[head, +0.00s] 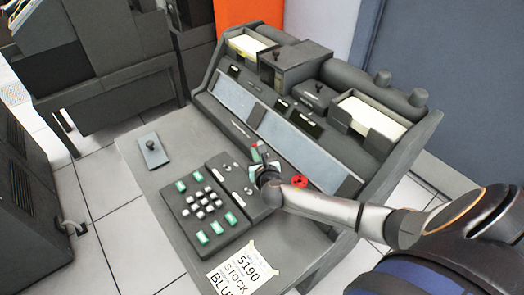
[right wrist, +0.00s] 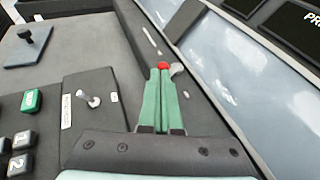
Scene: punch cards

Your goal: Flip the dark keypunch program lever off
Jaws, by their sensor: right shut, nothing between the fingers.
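The dark grey keypunch (head: 300,120) has a sloped front and a desk with a keypad. My right gripper (head: 255,150) reaches in from the right, over the strip between keypad and sloped front. In the right wrist view its green fingers (right wrist: 163,72) are shut together and empty. A small red round piece (right wrist: 163,65) shows at their tips, with a pale lever-like knob (right wrist: 178,69) just right of it; contact cannot be told. A silver toggle (right wrist: 90,99) with white labels stands on the dark panel left of the fingers. Which lever is the program lever cannot be read. My left gripper is not in view.
A black-knobbed lever on a grey-blue plate (head: 152,150) stands at the desk's left. Green and white keys (head: 202,200) lie left of my gripper. A paper sign (head: 240,270) lies at the front edge.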

